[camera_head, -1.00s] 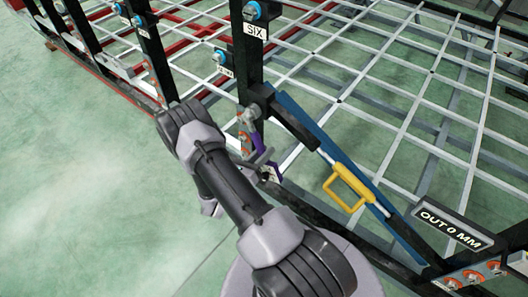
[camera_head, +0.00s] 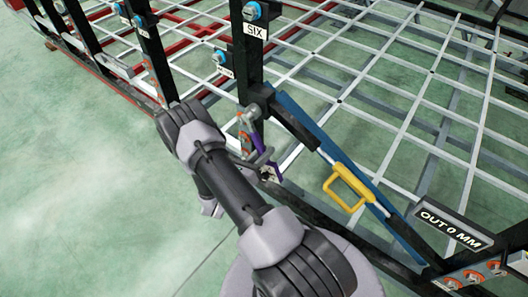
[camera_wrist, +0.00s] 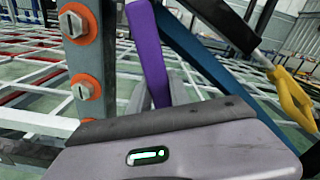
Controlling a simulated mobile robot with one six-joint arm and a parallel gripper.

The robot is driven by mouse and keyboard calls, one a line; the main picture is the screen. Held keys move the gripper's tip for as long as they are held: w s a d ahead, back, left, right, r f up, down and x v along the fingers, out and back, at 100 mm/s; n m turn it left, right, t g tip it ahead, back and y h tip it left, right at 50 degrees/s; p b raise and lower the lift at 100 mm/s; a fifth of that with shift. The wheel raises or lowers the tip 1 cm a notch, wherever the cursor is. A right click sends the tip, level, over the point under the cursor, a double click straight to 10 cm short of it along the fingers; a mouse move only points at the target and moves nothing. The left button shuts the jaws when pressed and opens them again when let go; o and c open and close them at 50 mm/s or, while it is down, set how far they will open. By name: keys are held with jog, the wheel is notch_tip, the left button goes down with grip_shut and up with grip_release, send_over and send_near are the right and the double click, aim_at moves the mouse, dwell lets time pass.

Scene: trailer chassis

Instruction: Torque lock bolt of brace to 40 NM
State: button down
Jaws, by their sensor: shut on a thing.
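My gripper (camera_head: 262,161) is beside the black post marked SIX, low on its near side. It is shut on a purple bar-like tool (camera_head: 258,134), which also rises from behind my gripper body in the wrist view (camera_wrist: 148,48). In the head view the tool's upper end is close to the orange-washered bolts on the post; I cannot tell whether it touches one. Two bolts show in the wrist view, an upper (camera_wrist: 73,22) and a lower one (camera_wrist: 83,90). The brace (camera_head: 325,142) is a blue diagonal bar with a yellow handle (camera_head: 349,184).
A black post (camera_head: 250,62) carries a SIX label and a blue-ringed fitting. A sign reading OUT 0 MM (camera_head: 453,228) stands on the lower right frame, above several orange-washered bolts. A pale grid (camera_head: 400,85) lies behind. The green floor (camera_head: 80,190) at left is clear.

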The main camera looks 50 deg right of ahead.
dwell(0.4)
jog(key=shift+w+f+m+b, duration=0.2)
jog(key=shift+w+m+b, duration=0.15)
jog(key=shift+w+b, duration=0.15)
jog(key=shift+w+f+m+b, duration=0.15)
jog(key=shift+w+m+b, duration=0.2)
jog(key=shift+w+b, duration=0.1)
jog(key=shift+w+a, duration=0.1)
jog(key=shift+w, duration=0.1)
jog(key=shift+w, duration=0.1)
jog(key=shift+w+f+m+b, duration=0.15)
jog(key=shift+w+m+b, duration=0.8)
jog(key=shift+w+m, duration=0.15)
jog(key=shift+w+a, duration=0.1)
jog(key=shift+w, duration=0.05)
jog(key=shift+w+m+b, duration=0.85)
jog(key=shift+w+m, duration=0.05)
jog(key=shift+w, duration=0.15)
jog(key=shift+w, duration=0.1)
